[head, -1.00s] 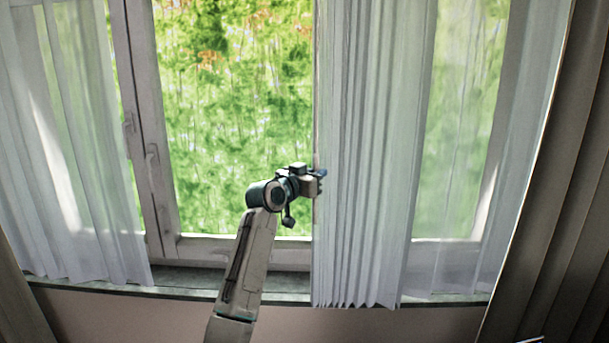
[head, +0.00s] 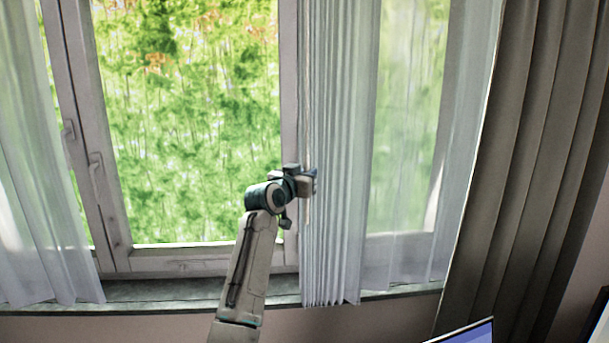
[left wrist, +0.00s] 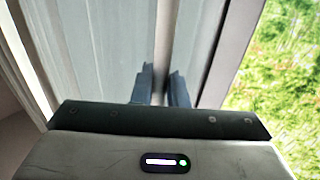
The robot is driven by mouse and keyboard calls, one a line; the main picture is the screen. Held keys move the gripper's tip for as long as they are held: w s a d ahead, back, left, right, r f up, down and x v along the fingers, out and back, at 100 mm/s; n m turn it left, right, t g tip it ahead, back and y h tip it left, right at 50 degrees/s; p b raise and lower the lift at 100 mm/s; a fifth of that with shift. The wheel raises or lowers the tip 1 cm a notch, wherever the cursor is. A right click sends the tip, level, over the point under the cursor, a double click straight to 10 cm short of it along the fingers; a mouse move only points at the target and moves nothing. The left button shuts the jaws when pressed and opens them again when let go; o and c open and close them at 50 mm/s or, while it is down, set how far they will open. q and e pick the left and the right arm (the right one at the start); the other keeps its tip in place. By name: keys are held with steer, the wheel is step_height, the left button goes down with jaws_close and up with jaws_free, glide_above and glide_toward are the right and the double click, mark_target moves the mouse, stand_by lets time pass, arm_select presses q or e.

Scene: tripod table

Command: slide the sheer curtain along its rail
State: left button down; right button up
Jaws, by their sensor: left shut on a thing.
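The right sheer curtain (head: 337,130) hangs in tight pleats at its left edge and runs thinner to the right over the window. Another sheer curtain (head: 30,170) hangs at the far left. The rail is out of view above. My right gripper is not in view.
The window frame (head: 95,150) with its handles stands behind the curtains. The sill (head: 180,291) runs below. A heavy brown drape (head: 520,150) hangs at the right. A screen-like blue panel (head: 470,335) shows at the lower right edge.

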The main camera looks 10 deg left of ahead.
arm_select(q)
steer(key=c, duration=1.7)
jaws_free()
steer(key=shift+o, duration=0.9)
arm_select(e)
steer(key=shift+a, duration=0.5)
arm_select(q)
steer(key=b+v, duration=0.4)
steer(key=v, duration=0.7)
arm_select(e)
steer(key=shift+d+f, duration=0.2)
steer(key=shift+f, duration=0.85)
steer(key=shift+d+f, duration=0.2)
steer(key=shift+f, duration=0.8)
